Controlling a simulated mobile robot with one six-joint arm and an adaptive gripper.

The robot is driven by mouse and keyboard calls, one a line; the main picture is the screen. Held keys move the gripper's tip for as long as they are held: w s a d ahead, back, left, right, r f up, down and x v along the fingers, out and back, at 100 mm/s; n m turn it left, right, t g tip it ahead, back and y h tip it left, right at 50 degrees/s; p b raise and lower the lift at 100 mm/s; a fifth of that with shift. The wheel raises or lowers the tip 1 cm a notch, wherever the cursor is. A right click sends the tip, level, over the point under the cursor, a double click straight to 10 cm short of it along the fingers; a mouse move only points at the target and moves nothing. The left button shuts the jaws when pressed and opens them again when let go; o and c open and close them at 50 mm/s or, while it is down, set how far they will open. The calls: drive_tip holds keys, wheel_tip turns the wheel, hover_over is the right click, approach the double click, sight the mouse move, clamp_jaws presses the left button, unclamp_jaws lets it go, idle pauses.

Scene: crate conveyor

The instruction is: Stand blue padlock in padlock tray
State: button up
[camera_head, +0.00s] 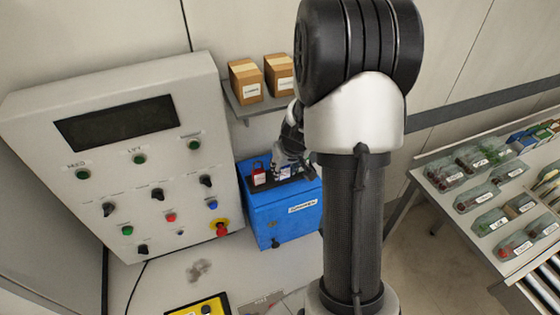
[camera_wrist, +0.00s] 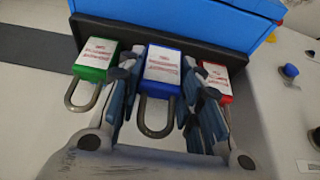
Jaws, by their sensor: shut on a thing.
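The blue padlock (camera_wrist: 162,72) has a white label and a grey shackle pointing toward the wrist camera. My gripper (camera_wrist: 158,100) is shut on it, a finger on each side. The dark padlock tray (camera_wrist: 190,42) lies along the blue box. The blue padlock is in line between a green padlock (camera_wrist: 96,60) and a red padlock (camera_wrist: 217,80) at the tray. I cannot tell whether it rests on the tray floor. In the head view my gripper (camera_head: 287,160) is over the tray (camera_head: 270,188), beside the red padlock (camera_head: 259,175); the green padlock is hidden.
The blue box (camera_head: 292,220) stands beside a grey control panel (camera_head: 125,165) with knobs and buttons. Two cartons (camera_head: 262,78) sit on a shelf behind. A table (camera_head: 445,215) with bagged items is at the right.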

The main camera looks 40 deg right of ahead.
drive_tip(key=shift+w+d+f, duration=0.15)
drive_tip(key=shift+w+f, duration=0.1)
drive_tip(key=shift+w, duration=0.35)
drive_tip(key=shift+w+d+f, duration=0.15)
drive_tip(key=shift+w+f, duration=0.05)
drive_tip(key=shift+w, duration=0.4)
drive_tip(key=shift+s+f, duration=0.1)
drive_tip(key=shift+f, duration=0.15)
drive_tip(key=shift+f+b, duration=0.25)
drive_tip(key=shift+b, duration=0.1)
drive_tip(key=o, duration=1.1)
drive_tip(key=shift+r, duration=0.1)
drive_tip(key=p+v, duration=0.2)
drive_tip(key=v, duration=0.5)
drive_tip(key=shift+s+r, duration=0.1)
drive_tip(key=shift+r, duration=0.25)
